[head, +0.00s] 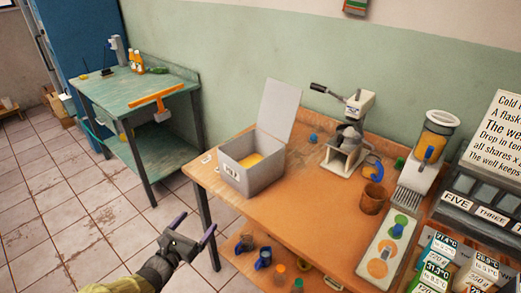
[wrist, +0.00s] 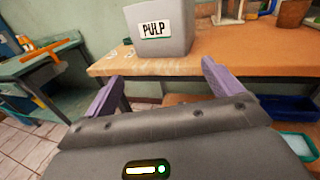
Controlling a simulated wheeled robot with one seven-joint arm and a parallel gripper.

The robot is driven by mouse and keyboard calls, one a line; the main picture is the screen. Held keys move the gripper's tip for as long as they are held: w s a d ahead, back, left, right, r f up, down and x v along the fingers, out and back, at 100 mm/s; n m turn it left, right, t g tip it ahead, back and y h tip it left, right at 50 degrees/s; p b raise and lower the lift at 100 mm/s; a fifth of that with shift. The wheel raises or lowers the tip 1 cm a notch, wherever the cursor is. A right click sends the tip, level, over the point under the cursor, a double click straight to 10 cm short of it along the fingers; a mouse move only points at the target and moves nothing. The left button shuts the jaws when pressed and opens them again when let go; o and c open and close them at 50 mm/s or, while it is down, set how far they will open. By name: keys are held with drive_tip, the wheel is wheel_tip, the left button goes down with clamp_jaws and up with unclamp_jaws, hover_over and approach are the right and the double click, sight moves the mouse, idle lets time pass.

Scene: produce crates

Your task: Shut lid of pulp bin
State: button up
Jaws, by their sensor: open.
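The pulp bin (head: 250,176) is a grey box with a white PULP label, on the left end of the wooden table. Its grey lid (head: 279,110) stands upright, hinged at the back, so the bin is open. Something orange-yellow shows inside. The bin's labelled front also shows in the wrist view (wrist: 160,32), where the lid is out of frame. My gripper (head: 194,231) has purple fingers that are spread apart and empty. It is in front of the table's left end, apart from the bin. In the wrist view the fingers (wrist: 158,82) point toward the table below the bin.
The wooden table (head: 222,196) also holds a press (head: 349,135), a brown cup (head: 373,198), a juicer (head: 430,150) and a tray with coloured discs (head: 388,250). Cups stand on its lower shelf. A green table (head: 130,90) is at the left. Tiled floor is free between the tables.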

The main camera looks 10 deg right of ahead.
drive_tip(key=shift+d+g, duration=0.3)
drive_tip(key=c, duration=0.4)
drive_tip(key=d+m+g, duration=0.2)
drive_tip(key=d, duration=0.2)
drive_tip(key=s+d+m+g, duration=0.1)
drive_tip(key=d+m+g, duration=0.2)
drive_tip(key=d, duration=0.1)
drive_tip(key=s+d+m+g+h, duration=0.1)
drive_tip(key=d+m+g, duration=0.1)
drive_tip(key=d, duration=0.2)
drive_tip(key=shift+s+f+m, duration=0.1)
drive_tip(key=shift+f+m, duration=0.2)
drive_tip(key=shift+f, duration=0.1)
drive_tip(key=c, duration=1.4)
drive_tip(key=s+d+m+g, duration=0.1)
drive_tip(key=s+d+m+g+y, duration=0.1)
drive_tip(key=d+m+g, duration=0.1)
drive_tip(key=s+d+m+g, duration=0.1)
drive_tip(key=d, duration=0.1)
drive_tip(key=shift+s+d+m+g+y, duration=0.1)
drive_tip(key=shift+s+m+g+y, duration=0.2)
drive_tip(key=shift+s+m, duration=0.1)
clamp_jaws()
drive_tip(key=s+d+r+m+y, duration=0.7)
drive_tip(key=s+r+m+y, duration=0.2)
drive_tip(key=m, duration=0.8)
drive_tip(key=shift+s+r+y, duration=0.4)
drive_tip(key=shift+s+r, duration=0.25)
drive_tip(key=shift+s, duration=0.5)
drive_tip(key=shift+w, duration=0.1)
